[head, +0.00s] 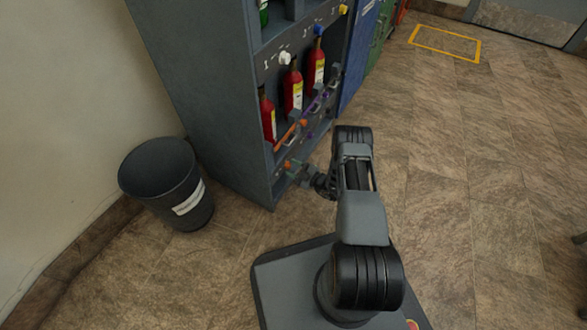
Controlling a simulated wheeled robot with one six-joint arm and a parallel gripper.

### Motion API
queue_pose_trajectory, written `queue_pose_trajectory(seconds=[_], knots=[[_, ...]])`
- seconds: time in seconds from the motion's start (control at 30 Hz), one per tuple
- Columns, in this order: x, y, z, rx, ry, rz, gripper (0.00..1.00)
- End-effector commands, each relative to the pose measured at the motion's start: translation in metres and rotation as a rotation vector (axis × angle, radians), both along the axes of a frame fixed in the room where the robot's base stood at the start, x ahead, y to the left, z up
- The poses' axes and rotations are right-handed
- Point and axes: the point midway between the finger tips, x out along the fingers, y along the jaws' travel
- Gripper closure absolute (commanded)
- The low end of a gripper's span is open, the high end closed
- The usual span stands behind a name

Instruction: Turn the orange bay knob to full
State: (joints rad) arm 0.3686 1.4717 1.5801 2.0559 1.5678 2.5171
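A grey cabinet (215,90) stands left of my arm, with bays holding red bottles (292,90). The lowest-left bay has an orange bar (286,137) across its front and a small orange piece (303,122) at the bar's upper right end. Below it, a small orange knob (287,165) sits on the lower front panel. My gripper (293,169) is at this knob, its fingertips at or very near it. The fingers are small and partly overlap the knob, so I cannot tell whether they are open or closed on it. The knob's pointer and scale are not readable.
White (285,58), blue (319,30) and yellow (343,10) knobs sit on the panel above. A purple bar (314,104) crosses the neighbouring bay. A dark bin (160,182) stands left of the cabinet.

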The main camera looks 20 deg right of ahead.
Motion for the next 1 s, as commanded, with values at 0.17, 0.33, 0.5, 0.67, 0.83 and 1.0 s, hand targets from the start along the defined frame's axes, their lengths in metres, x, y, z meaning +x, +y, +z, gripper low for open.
queue_pose_trajectory(seconds=[0.17,0.33,0.5,0.67,0.83,1.0], knots=[[0.000,0.000,0.000,0.000,0.000,0.000,0.46],[-0.001,-0.001,0.000,0.000,0.000,0.000,0.46],[-0.011,-0.011,0.001,0.000,0.000,-0.003,0.46],[-0.034,-0.031,0.001,0.000,0.003,-0.005,0.46],[-0.061,-0.054,0.000,0.001,0.002,-0.006,0.46],[-0.083,-0.073,-0.002,0.002,0.000,-0.004,0.46]])
